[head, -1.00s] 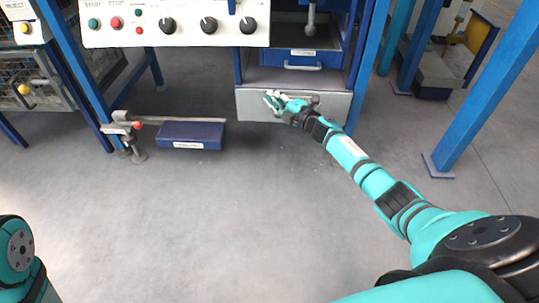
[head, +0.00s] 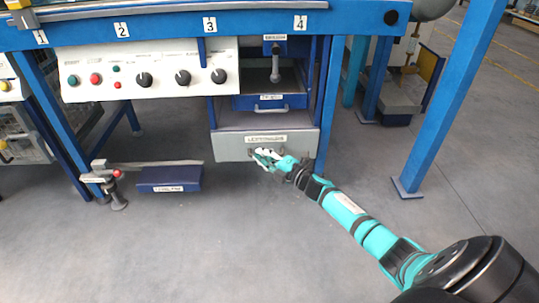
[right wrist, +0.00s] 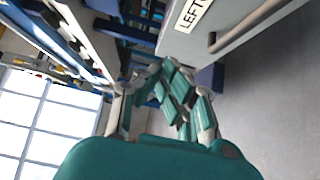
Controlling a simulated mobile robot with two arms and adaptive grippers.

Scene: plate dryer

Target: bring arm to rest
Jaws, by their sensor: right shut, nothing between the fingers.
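My right gripper (head: 263,157) is in front of the grey drawer (head: 300,145) at the bottom of the blue dryer frame, close to its handle. The right arm reaches up to it from the lower right. In the right wrist view my right gripper (right wrist: 158,72) is shut and its fingers hold nothing. There the drawer front (right wrist: 222,22) shows a label and a bar handle (right wrist: 250,28) to the right of the fingers, apart from them. My left gripper is out of view.
A control panel (head: 146,75) with knobs and buttons hangs at the left. A blue pedal (head: 170,179) is on the floor below it. A blue post (head: 450,100) stands at the right. Bare floor (head: 200,250) lies in front.

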